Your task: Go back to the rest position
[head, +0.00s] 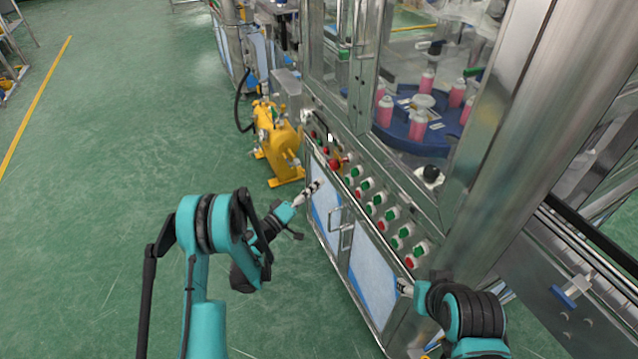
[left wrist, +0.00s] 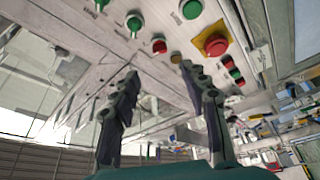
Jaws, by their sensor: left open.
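My left gripper (head: 308,192) is in front of the machine's front panel, just below and left of the button row. In the left wrist view its two fingers (left wrist: 160,85) stand apart with nothing between them. A red emergency knob on a yellow base (left wrist: 211,41) shows above the right finger; it also shows in the head view (head: 337,163). Green and red buttons (head: 366,185) run along the panel. My right gripper (head: 404,287) is at the lower right beside the panel's lower end, small and partly hidden by its own arm.
The steel machine (head: 345,240) fills the right side, with a blue turntable (head: 392,128) of pink cans behind its clear guard. A yellow pump unit (head: 277,140) stands on the floor beyond my left gripper. The green floor (head: 110,140) at the left is open.

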